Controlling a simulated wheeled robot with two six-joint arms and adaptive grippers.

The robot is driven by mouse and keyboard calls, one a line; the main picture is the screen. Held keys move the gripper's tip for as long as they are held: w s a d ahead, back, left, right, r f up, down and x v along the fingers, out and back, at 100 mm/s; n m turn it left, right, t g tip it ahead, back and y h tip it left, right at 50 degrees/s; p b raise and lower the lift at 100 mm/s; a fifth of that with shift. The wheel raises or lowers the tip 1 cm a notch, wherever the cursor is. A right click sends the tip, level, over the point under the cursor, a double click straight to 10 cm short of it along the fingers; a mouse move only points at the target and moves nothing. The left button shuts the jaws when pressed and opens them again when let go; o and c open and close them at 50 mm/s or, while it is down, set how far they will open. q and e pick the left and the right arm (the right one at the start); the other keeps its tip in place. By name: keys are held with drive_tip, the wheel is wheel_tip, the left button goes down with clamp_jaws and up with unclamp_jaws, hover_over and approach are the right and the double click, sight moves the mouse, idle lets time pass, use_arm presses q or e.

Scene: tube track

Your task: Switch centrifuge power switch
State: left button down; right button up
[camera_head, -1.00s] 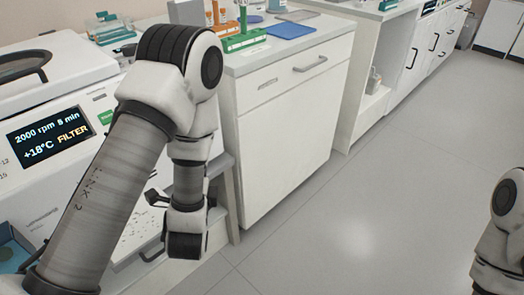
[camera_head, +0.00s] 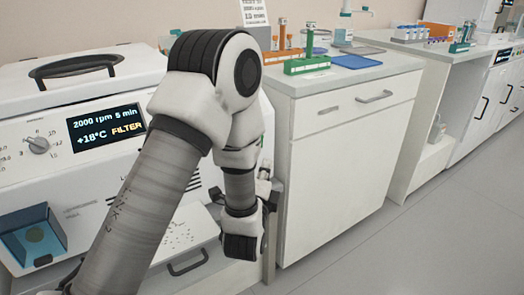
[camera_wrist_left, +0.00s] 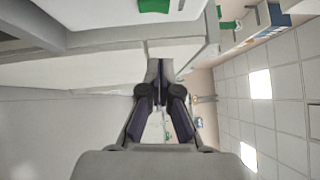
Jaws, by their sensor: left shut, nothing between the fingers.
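The white centrifuge (camera_head: 85,178) stands at the left in the head view. Its front has a dark display (camera_head: 107,124) reading 2000 rpm, 5 min, +18°C and FILTER, and a round knob (camera_head: 38,145). I cannot make out the power switch; my left arm covers the right part of the front. My left gripper (camera_head: 268,186) is partly hidden behind my wrist, just right of the centrifuge and before the cabinet side. In the left wrist view the left gripper's fingers (camera_wrist_left: 160,82) are shut with nothing between them. My right gripper is out of view.
A white cabinet (camera_head: 340,148) stands right of the arm, with a green tube rack (camera_head: 307,66) and a blue mat (camera_head: 358,61) on top. A blue tray (camera_head: 33,237) sits low at the left. The floor (camera_head: 400,245) at the right is clear.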

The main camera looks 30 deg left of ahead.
use_arm(q)
drive_tip(key=w+a, duration=0.2)
drive_tip(key=w+a+b, duration=0.1)
drive_tip(key=w+a, duration=0.1)
drive_tip(key=w+a+r, duration=0.1)
drive_tip(key=w, duration=0.1)
drive_tip(key=shift+w+a, duration=0.35)
drive_tip(key=shift+a, duration=0.05)
